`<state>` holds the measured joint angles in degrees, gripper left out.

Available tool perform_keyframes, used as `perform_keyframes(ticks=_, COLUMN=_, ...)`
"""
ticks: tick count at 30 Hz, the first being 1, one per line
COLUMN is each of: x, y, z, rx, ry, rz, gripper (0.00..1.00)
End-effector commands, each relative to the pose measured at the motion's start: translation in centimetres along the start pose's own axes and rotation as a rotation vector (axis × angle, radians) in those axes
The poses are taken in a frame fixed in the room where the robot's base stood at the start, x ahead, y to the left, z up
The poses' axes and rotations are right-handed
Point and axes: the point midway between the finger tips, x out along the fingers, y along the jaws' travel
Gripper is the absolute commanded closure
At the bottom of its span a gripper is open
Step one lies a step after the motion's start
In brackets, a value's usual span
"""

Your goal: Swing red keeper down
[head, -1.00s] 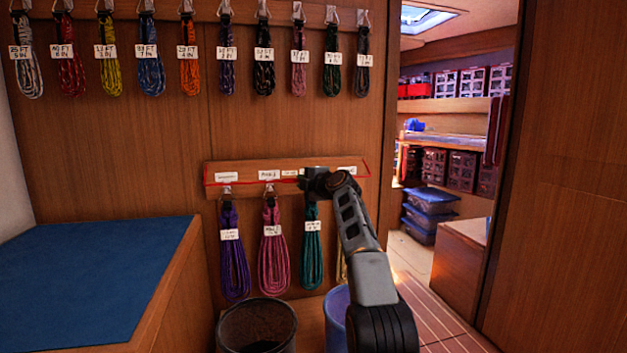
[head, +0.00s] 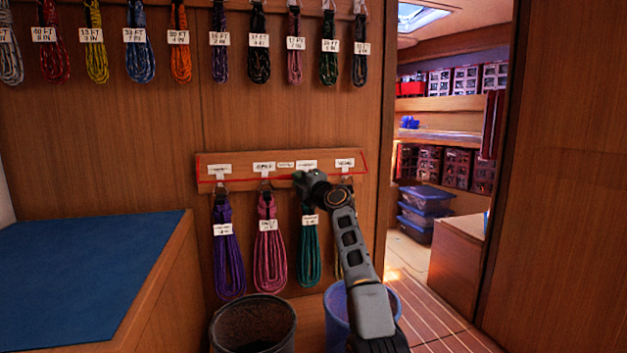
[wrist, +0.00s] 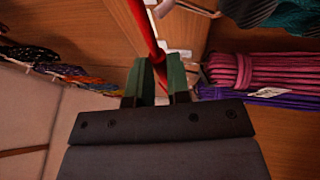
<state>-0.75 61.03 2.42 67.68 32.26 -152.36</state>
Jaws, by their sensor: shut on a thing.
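The red keeper (head: 245,179) is a thin red bar with short side arms, running across the front of the lower wooden board (head: 205,168). Its bar lies just under the white labels. In the wrist view the red rod (wrist: 149,30) runs down between the two green fingers of my gripper (wrist: 160,80). My gripper (head: 300,178) is shut on the bar near the middle of the board. Below the board hang a purple coil (head: 227,250), a pink coil (head: 269,250) and a teal coil (head: 310,255); another is mostly hidden behind my arm.
Several coiled lines (head: 139,50) hang in a row above. A black bin (head: 225,325) and a blue bin (head: 336,305) stand below the coils. A blue-topped counter (head: 80,270) is at left. A doorway with shelves and blue boxes (head: 425,200) opens at right.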

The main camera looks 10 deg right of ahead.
Motion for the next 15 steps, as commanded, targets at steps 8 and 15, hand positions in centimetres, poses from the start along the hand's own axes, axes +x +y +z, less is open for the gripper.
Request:
perform_keyframes(ticks=8, x=0.52, y=-1.8, z=-0.2, rx=0.006, ry=0.003, rz=-0.017, gripper=1.0)
perform_keyframes(ticks=15, x=0.48, y=-1.79, z=-0.15, rx=0.006, ry=0.003, rz=-0.018, gripper=0.78)
